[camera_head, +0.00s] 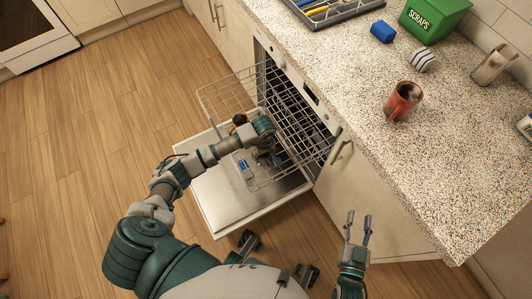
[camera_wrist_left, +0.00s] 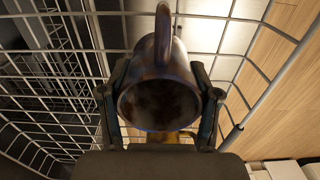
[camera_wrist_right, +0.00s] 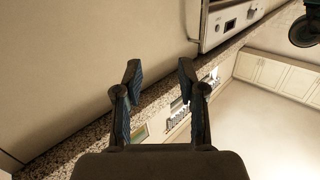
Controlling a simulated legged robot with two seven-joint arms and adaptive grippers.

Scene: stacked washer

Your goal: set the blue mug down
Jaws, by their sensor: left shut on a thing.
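My left gripper (camera_wrist_left: 160,100) is shut around a dark blue mug (camera_wrist_left: 160,75) in the left wrist view. The mug's open mouth faces the camera and its handle points to the top of the picture. Wire rack surrounds it in that view; whether it touches the wires I cannot tell. In the head view my left gripper (camera_head: 268,154) reaches down into the dishwasher's pulled-out racks, and the mug is not clearly visible there. My right gripper (camera_wrist_right: 158,80) is open and empty; in the head view it shows beside the counter front (camera_head: 357,230).
The dishwasher door (camera_head: 235,205) is folded down below a wire rack (camera_head: 225,92). On the speckled counter (camera_head: 440,165) are a red mug (camera_head: 401,104), a blue block (camera_head: 383,32), a striped item (camera_head: 422,60) and a green scraps bin (camera_head: 432,18). The counter's front right is clear.

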